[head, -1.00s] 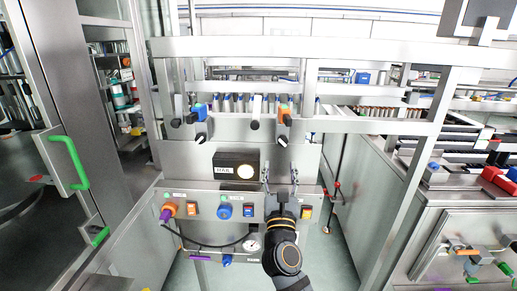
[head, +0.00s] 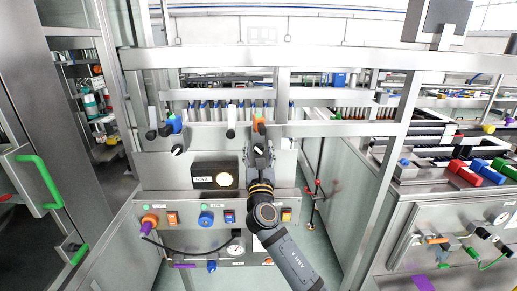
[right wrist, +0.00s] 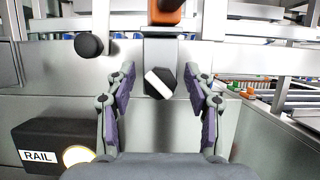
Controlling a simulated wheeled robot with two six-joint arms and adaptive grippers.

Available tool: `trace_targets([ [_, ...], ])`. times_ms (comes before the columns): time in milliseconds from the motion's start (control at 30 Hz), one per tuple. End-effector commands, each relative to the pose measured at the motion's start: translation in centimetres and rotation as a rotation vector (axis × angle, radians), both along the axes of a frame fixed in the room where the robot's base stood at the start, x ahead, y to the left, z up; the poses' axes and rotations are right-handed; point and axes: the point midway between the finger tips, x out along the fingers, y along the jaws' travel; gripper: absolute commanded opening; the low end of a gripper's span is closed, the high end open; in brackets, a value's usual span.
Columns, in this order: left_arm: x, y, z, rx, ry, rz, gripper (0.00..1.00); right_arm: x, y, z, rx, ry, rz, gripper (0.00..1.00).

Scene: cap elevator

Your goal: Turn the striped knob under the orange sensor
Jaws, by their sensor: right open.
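The orange sensor (head: 258,125) sits above my right gripper (head: 258,152) in the head view, and its underside shows at the top of the right wrist view (right wrist: 167,11). Below it in the right wrist view is the striped knob (right wrist: 159,83), black with a tilted white stripe, on a grey panel. My right gripper (right wrist: 159,74) is open, with its purple-padded fingers on either side of the knob and visible gaps between them and it. Whether the fingertips reach the knob's depth is unclear. My left gripper is not in view.
A second striped knob (head: 178,150) is on the left, under a blue sensor (head: 176,124). A black RAIL box (head: 206,176) with a lit lamp is at lower left. A black cylinder (right wrist: 89,45) hangs left of the gripper. Metal frame bars cross above.

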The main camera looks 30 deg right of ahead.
Motion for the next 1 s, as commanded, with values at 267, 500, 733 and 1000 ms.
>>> trace_targets([
  [267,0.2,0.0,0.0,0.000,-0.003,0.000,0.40,0.0,0.0,0.0,0.000,0.000,0.000,0.28],
  [500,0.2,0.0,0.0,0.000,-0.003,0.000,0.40,0.0,0.0,0.0,0.000,0.000,0.000,0.00],
  [733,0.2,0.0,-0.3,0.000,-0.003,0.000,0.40,0.0,0.0,-0.1,0.023,-0.014,0.000,0.00],
  [1000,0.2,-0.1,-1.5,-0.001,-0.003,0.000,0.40,0.0,0.1,-0.2,0.150,-0.093,0.001,0.00],
])
